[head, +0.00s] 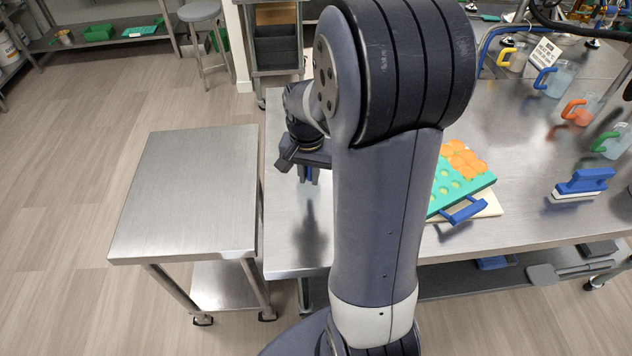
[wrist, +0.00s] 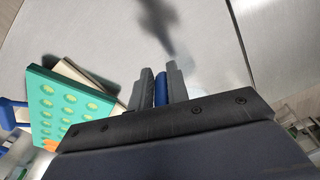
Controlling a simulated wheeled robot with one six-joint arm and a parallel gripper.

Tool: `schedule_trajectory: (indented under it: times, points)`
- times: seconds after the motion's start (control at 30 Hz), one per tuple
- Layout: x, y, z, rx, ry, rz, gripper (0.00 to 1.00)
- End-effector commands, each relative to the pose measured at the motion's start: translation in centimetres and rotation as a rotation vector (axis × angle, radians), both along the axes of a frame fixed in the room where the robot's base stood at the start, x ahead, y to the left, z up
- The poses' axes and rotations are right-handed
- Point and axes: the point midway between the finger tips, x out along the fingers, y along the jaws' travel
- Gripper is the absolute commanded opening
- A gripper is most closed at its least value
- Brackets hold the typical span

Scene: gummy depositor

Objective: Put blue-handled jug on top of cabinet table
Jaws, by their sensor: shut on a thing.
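The blue-handled jug (head: 561,79) is clear-bodied and stands upright at the back right of the large steel table in the head view. My gripper (head: 308,176) is over the left end of that table, far from this jug. It is shut on a narrow blue thing (wrist: 161,88), which shows between the fingers in the wrist view. Most of that thing is hidden, so I cannot tell what it is. A small steel table (head: 190,185) with a lower shelf stands at the left, its top bare.
The large steel table (head: 500,125) also bears jugs with yellow (head: 510,57), orange (head: 579,110) and green (head: 612,142) handles, a blue-handled brush (head: 582,184) and a teal gummy mould (head: 452,187). A stool (head: 203,14) stands behind. Floor at left is clear.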

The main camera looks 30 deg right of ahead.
Motion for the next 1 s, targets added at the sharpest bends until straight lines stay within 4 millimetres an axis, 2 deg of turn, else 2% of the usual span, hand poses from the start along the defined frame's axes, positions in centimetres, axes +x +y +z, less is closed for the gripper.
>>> schedule_trajectory:
  times: [0.4,0.83,0.87,1.0]
  points:
    - [0.0,0.0,-4.8,0.001,0.002,0.001,0.00]
    - [0.0,0.0,-5.6,-0.001,-0.002,0.001,0.00]
    - [0.0,0.0,-5.5,0.000,-0.001,0.001,0.18]
    - [0.0,0.0,-5.4,0.000,-0.001,0.001,0.29]
